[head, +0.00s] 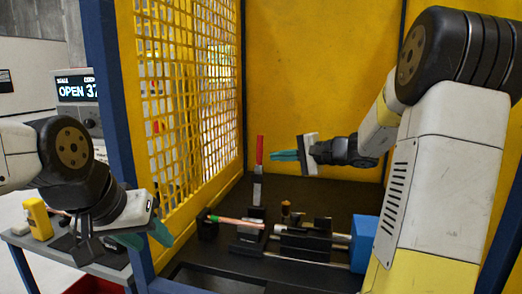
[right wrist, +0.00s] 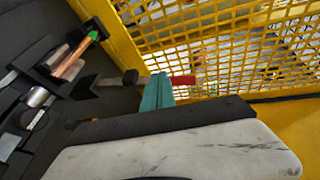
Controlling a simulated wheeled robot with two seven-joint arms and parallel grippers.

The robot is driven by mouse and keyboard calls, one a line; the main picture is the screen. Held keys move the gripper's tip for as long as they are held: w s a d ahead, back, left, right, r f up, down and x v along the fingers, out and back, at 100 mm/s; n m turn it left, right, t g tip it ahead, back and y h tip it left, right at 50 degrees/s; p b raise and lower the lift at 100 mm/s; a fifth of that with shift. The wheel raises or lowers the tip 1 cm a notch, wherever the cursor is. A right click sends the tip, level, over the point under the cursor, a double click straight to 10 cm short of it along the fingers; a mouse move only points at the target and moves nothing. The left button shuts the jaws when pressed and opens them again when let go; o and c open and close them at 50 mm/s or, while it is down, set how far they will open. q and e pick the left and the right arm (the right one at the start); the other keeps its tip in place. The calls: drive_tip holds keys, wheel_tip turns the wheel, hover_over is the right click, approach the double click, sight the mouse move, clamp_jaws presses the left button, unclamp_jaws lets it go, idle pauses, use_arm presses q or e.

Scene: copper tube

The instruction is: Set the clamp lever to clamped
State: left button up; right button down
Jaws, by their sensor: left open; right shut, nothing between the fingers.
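The clamp lever (head: 259,151) has a red grip on a grey metal arm and stands upright above the bench fixture. In the right wrist view its red grip (right wrist: 183,80) shows just beyond my fingertips. My right gripper (head: 272,156) is shut and empty, its teal fingers pointing left toward the red grip. A small gap shows in the head view; I cannot tell the depth between them. The right wrist view shows the same shut fingers (right wrist: 158,78). My left gripper (head: 145,237) is open and empty outside the enclosure, by the blue post.
A yellow mesh guard (head: 188,90) stands left of the lever. A side table (head: 60,256) holds a yellow device (head: 38,219). A screen (head: 77,88) reads OPEN.

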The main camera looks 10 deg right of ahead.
drive_tip(key=w+d+m+t+h, duration=0.1)
drive_tip(key=w+d+m+t, duration=0.2)
drive_tip(key=w+d, duration=0.3)
drive_tip(key=shift+d+f, duration=0.3)
drive_tip(key=shift+d, duration=0.1)
drive_tip(key=shift+a, duration=0.1)
drive_tip(key=x, duration=1)
drive_tip(key=shift+s+a+r, duration=0.2)
drive_tip(key=shift+s+a, duration=0.35)
drive_tip(key=shift+s, duration=0.3)
drive_tip(key=shift+s+a+r, duration=0.2)
drive_tip(key=shift+s+a, duration=0.35)
drive_tip(key=shift+s, duration=0.3)
drive_tip(key=shift+s, duration=0.1)
